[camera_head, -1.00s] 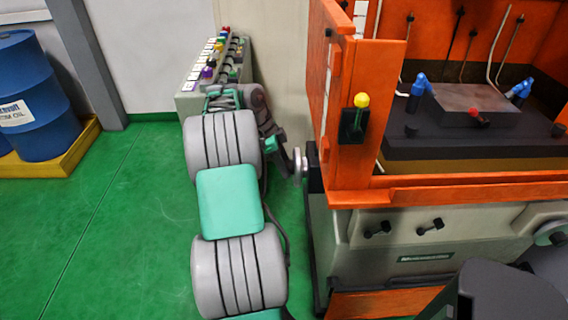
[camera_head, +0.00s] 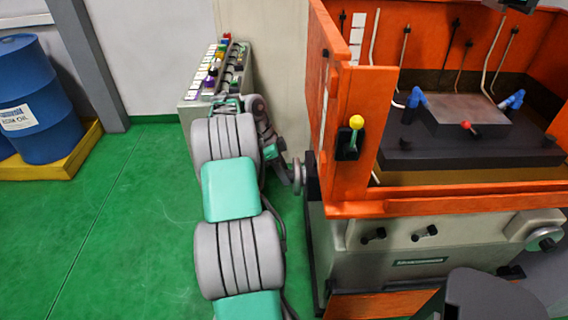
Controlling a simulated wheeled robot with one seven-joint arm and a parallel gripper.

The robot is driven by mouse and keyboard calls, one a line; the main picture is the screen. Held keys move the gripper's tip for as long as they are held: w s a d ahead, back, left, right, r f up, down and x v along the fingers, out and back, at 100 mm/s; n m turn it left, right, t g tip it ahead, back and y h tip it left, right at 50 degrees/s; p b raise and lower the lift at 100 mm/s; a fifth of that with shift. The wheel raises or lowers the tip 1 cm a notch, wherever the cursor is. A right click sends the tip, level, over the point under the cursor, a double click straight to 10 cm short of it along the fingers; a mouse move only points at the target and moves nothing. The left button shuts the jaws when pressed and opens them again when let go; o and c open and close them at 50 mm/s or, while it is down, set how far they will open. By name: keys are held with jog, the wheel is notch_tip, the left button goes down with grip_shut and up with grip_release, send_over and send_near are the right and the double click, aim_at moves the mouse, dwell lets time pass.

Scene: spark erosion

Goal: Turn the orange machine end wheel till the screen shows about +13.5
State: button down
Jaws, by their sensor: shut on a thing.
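The orange machine (camera_head: 345,185) fills the right half of the head view. Its end wheel (camera_head: 298,178) is a small grey handwheel on the left end, seen almost edge-on. My grey and green arm reaches up beside it. My gripper (camera_head: 284,172) is at the left side of the wheel, shut on what looks like the wheel's handle. The fingers are small and partly hidden by my wrist, so the exact grip is hard to see. No screen reading can be read; only the edge of a dark box (camera_head: 515,4) shows at the top right.
A second handwheel (camera_head: 545,238) is on the machine's front right. A yellow-knobbed lever (camera_head: 354,133) is on the orange side. A grey cabinet with coloured knobs (camera_head: 205,80) stands behind my arm. A blue drum (camera_head: 38,105) stands on a yellow pallet at the left. The green floor between is clear.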

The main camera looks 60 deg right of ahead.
jog(key=shift+w, duration=0.1)
dwell(0.3)
jog(key=c, duration=0.9)
grip_release()
jog(key=shift+o, duration=0.2)
jog(key=p+v, duration=0.3)
jog(key=v, duration=0.4)
jog(key=shift+w+r, duration=0.2)
jog(key=shift+r, duration=0.1)
jog(key=shift+w, duration=0.1)
